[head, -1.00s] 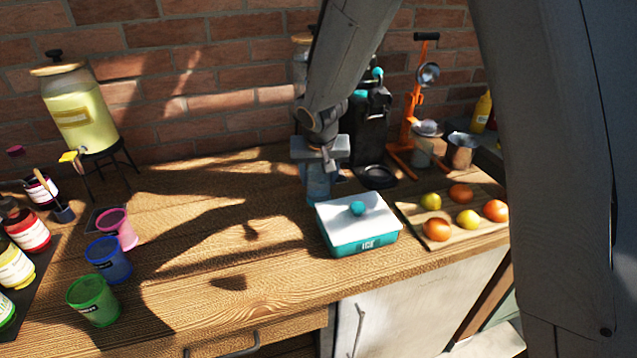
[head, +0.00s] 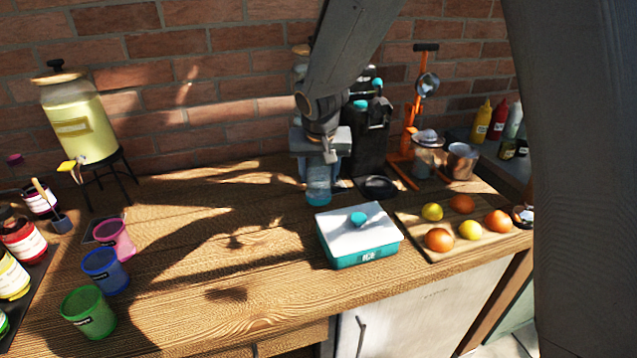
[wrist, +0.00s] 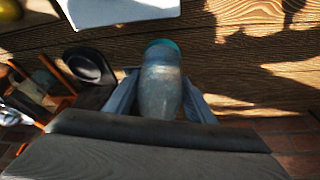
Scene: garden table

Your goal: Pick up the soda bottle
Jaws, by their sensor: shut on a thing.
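The soda bottle (head: 318,188) is a clear bluish bottle behind the ice box, below my gripper (head: 320,158). In the wrist view the bottle (wrist: 160,88) lies between the two fingers of my gripper (wrist: 162,104), with its teal end pointing toward the top of the picture. The fingers are shut on its sides. My gripper hides much of the bottle in the head view. I cannot tell whether its lower end touches the table.
A white-lidded teal ice box (head: 345,222) stands just in front of the bottle. A black machine (head: 368,135) stands behind on the right. A board (head: 432,250) with fruit is further right. Cups, including a blue one (head: 105,270), stand left. The wooden tabletop (head: 200,240) between is mostly clear.

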